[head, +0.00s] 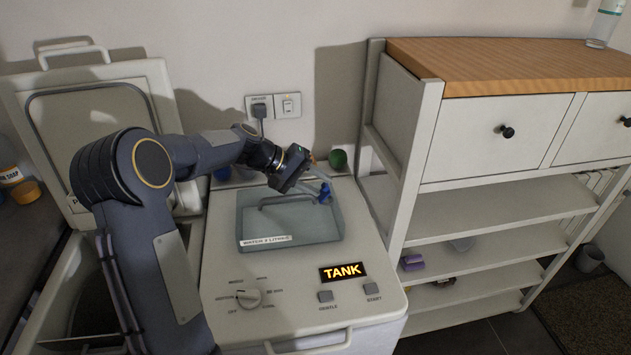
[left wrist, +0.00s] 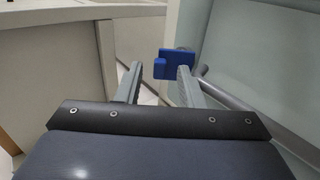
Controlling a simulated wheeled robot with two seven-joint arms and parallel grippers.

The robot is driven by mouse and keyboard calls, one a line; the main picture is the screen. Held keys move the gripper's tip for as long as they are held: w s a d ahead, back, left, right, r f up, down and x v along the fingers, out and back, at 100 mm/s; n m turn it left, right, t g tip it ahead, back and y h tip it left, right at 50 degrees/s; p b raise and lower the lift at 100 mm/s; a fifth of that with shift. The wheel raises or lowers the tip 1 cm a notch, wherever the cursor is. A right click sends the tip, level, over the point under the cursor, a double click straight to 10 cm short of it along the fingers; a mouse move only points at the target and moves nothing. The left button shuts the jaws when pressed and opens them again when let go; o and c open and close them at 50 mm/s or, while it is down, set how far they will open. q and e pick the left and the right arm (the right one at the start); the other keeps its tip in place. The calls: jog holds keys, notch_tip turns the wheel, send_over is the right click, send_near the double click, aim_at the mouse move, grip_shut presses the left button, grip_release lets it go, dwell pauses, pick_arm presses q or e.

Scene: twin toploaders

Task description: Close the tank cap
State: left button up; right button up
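My left gripper (head: 321,187) reaches over the back right part of the right-hand toploader. In the left wrist view its fingers (left wrist: 159,80) stand apart with nothing clearly held between them. I cannot tell which is the tank cap. My right gripper is not in view.
The tinted lid (head: 262,222) with a grey bar handle lies flat on the toploader. A lit TANK sign (head: 343,271), dial (head: 248,298) and buttons are in front. A shelf unit (head: 420,150) stands close on the right. The left toploader's lid (head: 95,120) is raised.

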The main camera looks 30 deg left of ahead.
pick_arm(q)
grip_shut()
jog(key=shift+w+d+r+p, duration=0.15)
jog(key=shift+r+p, duration=0.1)
jog(key=shift+p, duration=0.45)
jog(key=d+g+y+p, duration=0.1)
jog(key=p, duration=0.2)
jog(key=w+g+y+p, duration=0.1)
jog(key=y+p, duration=0.1)
jog(key=p, duration=0.2)
jog(key=d+g+y+p, duration=0.1)
jog(key=g+y+p, duration=0.1)
jog(key=p, duration=0.1)
jog(key=shift+w+d+f, duration=0.2)
jog(key=shift+w+d, duration=0.1)
jog(key=shift+w, duration=0.05)
jog(key=shift+w+d+f+g+y+p, duration=0.25)
jog(key=shift+g+y+p, duration=0.2)
jog(key=shift+y, duration=0.35)
jog(key=shift+w+d+f+g+y, duration=0.15)
jog(key=shift+d+f+g+y, duration=0.1)
jog(key=shift+f+g+y, duration=0.5)
jog(key=shift+r+y, duration=0.15)
jog(key=shift+y, duration=0.1)
